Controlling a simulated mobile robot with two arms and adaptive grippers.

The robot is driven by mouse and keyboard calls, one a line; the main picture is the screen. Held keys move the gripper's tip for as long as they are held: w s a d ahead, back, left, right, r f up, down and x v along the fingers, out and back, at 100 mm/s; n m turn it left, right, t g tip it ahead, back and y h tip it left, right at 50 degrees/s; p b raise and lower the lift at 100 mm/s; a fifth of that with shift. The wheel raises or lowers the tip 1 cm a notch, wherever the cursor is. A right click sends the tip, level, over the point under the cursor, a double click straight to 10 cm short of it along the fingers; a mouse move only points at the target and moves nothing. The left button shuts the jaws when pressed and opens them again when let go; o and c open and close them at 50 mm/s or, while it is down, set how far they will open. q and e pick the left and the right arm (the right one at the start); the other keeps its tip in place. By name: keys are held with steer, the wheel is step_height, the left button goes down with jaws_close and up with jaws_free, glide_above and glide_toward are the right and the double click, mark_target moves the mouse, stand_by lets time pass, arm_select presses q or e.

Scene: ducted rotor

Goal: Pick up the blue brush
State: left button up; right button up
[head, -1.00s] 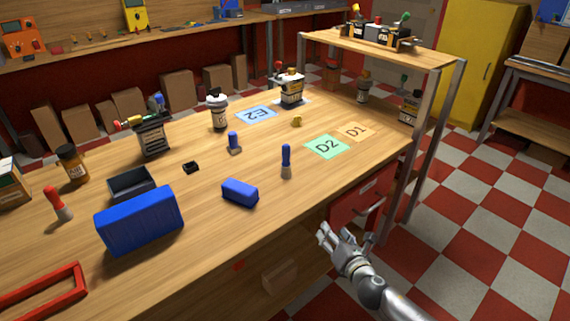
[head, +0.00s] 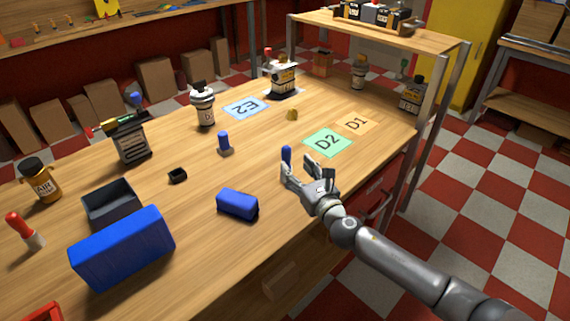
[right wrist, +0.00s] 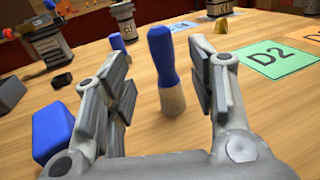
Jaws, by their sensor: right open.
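The blue brush (head: 287,153) stands upright on the wooden table, with a blue handle on top and a pale lower end. In the right wrist view the brush (right wrist: 162,58) shows whole, between the two fingers in the picture. My right gripper (head: 298,166) is open and empty at the table's front edge, right by the brush. In the head view its fingers hide the brush's lower part. I cannot tell whether they touch it. My left gripper is not in view.
A blue block (head: 237,204) lies left of my right gripper. A small blue-topped piece (head: 223,142) stands behind it. A green D2 card (head: 327,143) and an orange D1 card (head: 357,122) lie to the right. A shelf post (head: 421,160) stands at the right.

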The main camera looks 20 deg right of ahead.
mark_target(289, 159)
steer(key=shift+w+a, duration=0.2)
steer(key=shift+w, duration=0.7)
steer(key=shift+w+a+f, duration=0.1)
steer(key=shift+w+f, duration=0.05)
steer(key=shift+w, duration=0.1)
steer(key=w, duration=0.3)
steer(key=w+b, duration=0.1)
steer(key=shift+w+a+f, duration=0.3)
steer(key=shift+f, duration=0.05)
steer(key=shift+w, duration=0.2)
steer(key=shift+c, duration=1.2)
steer(key=c, duration=0.7)
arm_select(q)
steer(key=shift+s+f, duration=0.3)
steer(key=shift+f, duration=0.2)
arm_select(e)
steer(key=shift+c, duration=0.9)
steer(key=shift+r, duration=0.15)
